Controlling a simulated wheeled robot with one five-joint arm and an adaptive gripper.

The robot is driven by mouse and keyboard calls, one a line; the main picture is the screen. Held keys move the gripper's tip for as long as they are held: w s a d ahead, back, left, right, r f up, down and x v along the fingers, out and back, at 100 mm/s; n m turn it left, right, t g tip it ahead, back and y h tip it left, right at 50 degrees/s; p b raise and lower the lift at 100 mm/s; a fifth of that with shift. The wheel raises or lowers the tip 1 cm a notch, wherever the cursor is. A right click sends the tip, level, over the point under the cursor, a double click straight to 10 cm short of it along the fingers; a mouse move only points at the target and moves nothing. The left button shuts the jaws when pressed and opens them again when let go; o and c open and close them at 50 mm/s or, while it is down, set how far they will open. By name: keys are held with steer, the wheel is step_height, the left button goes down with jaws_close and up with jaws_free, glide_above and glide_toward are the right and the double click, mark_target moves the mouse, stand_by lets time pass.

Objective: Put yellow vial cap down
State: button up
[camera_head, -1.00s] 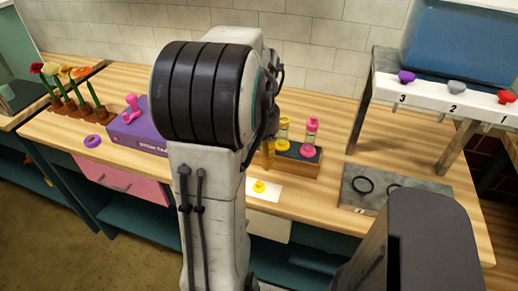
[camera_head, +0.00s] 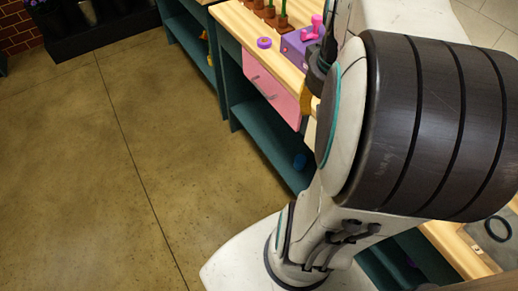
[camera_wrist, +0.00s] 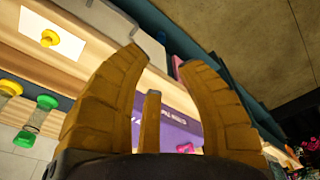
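The yellow vial cap (camera_wrist: 49,38) rests on a white card (camera_wrist: 62,27) on the wooden worktop, at the upper left of the wrist view. My gripper (camera_wrist: 160,58) is open, with its ochre fingers spread and nothing between them. It is apart from the cap, off to one side of the card. In the head view only a small ochre part of my gripper (camera_head: 307,99) shows beside the pink drawer. The cap and card are not visible in the head view now.
Vials with yellow (camera_wrist: 10,89) and green (camera_wrist: 46,102) parts stand left in the wrist view. The purple box (camera_head: 297,42), purple ring (camera_head: 264,43) and pink drawer (camera_head: 270,88) show in the head view. Open floor (camera_head: 95,175) lies left.

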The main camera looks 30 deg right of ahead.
steer(key=s+a+f+n+t+y, duration=0.1)
steer(key=a+n, duration=0.5)
steer(key=a, duration=1)
steer(key=shift+a+f+n+t, duration=0.25)
steer(key=shift+a+n+t, duration=0.15)
steer(key=shift+t, duration=0.2)
steer(key=shift+s+d, duration=0.1)
